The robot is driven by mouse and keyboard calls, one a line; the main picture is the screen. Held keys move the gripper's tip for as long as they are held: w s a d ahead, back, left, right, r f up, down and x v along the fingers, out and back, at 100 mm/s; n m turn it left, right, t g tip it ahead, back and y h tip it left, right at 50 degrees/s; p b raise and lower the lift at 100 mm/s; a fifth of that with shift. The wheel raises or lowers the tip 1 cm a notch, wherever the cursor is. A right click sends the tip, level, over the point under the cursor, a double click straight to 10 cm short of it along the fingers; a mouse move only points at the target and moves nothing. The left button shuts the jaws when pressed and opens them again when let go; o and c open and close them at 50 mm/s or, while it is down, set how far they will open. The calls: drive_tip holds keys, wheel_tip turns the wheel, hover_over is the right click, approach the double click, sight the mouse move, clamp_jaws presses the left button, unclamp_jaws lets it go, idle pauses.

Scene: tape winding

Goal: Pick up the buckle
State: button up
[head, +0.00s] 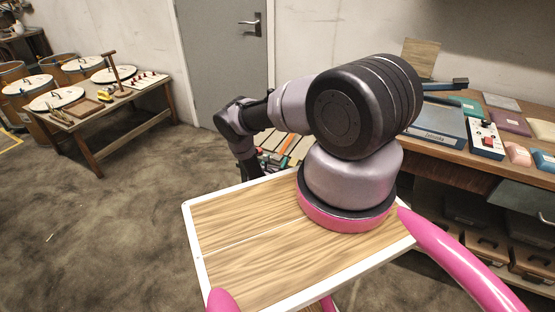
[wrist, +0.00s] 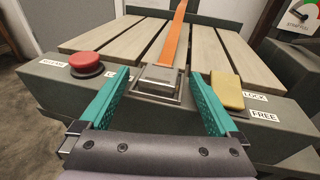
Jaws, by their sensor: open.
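The metal buckle (wrist: 158,80) sits at the near end of an orange strap (wrist: 175,40), at the front edge of a slatted bench. My gripper (wrist: 158,76) is open, with one teal finger to the left of the buckle and one to the right. Gaps show between the fingers and the buckle, and I cannot tell the exact height of the fingertips over it. In the head view the strap (head: 290,144) shows on the slats behind my arm; the buckle is not discernible there.
A red button (wrist: 85,62) is left of the gripper on the bench's grey front. A yellow lever (wrist: 227,90) is on the right, by labels LOCK and FREE. A dial (wrist: 299,20) is at the top right. A workbench (head: 455,150) with boxes stands at the right.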

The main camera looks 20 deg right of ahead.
drive_tip(key=shift+w, duration=0.1)
drive_tip(key=shift+d, duration=0.1)
clamp_jaws()
drive_tip(key=shift+r, duration=0.1)
wheel_tip(320, 180, up, 10)
idle(0.6)
